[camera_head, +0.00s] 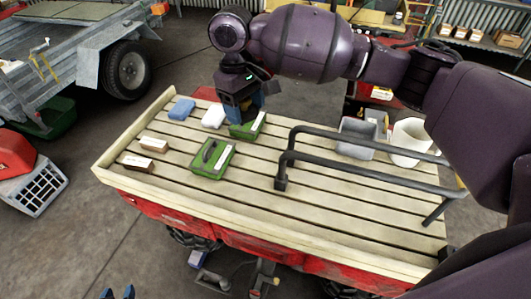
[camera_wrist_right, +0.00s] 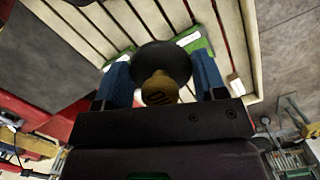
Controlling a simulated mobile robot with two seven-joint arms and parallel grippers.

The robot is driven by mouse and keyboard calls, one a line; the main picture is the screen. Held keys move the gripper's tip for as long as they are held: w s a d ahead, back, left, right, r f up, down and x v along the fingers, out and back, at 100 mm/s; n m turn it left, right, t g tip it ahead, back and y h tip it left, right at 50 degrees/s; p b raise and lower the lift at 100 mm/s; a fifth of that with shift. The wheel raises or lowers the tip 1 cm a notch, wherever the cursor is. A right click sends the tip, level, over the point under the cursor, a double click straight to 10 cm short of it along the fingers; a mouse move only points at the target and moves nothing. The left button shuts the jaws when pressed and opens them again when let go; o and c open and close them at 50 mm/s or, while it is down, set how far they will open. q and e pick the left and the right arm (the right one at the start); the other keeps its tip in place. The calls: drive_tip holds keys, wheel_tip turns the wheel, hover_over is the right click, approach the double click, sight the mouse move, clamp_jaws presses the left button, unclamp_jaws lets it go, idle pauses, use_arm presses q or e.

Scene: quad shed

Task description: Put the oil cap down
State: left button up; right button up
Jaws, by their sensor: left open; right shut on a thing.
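My right gripper (camera_head: 252,108) comes in from the right and hangs over the far edge of the slatted wooden deck, near a green box (camera_head: 247,128). In the right wrist view its blue fingers (camera_wrist_right: 163,82) are shut on the oil cap (camera_wrist_right: 160,88), a yellowish piece with dark lettering and a round black part. The deck and green boxes show beyond the cap.
The deck (camera_head: 240,215) also carries a green case (camera_head: 212,158), small brown-and-white boxes (camera_head: 146,154), blue (camera_head: 181,108) and white (camera_head: 213,116) items, a grey bin (camera_head: 357,138) and a white bucket (camera_head: 409,138). A black rail (camera_head: 360,175) stands up on its right half.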

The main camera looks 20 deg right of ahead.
sight(251, 172)
wheel_tip(251, 172, down, 20)
drive_tip(key=shift+s+r, duration=0.1)
drive_tip(key=shift+r, duration=0.15)
idle(0.4)
drive_tip(key=shift+f, duration=0.15)
drive_tip(key=o, duration=0.9)
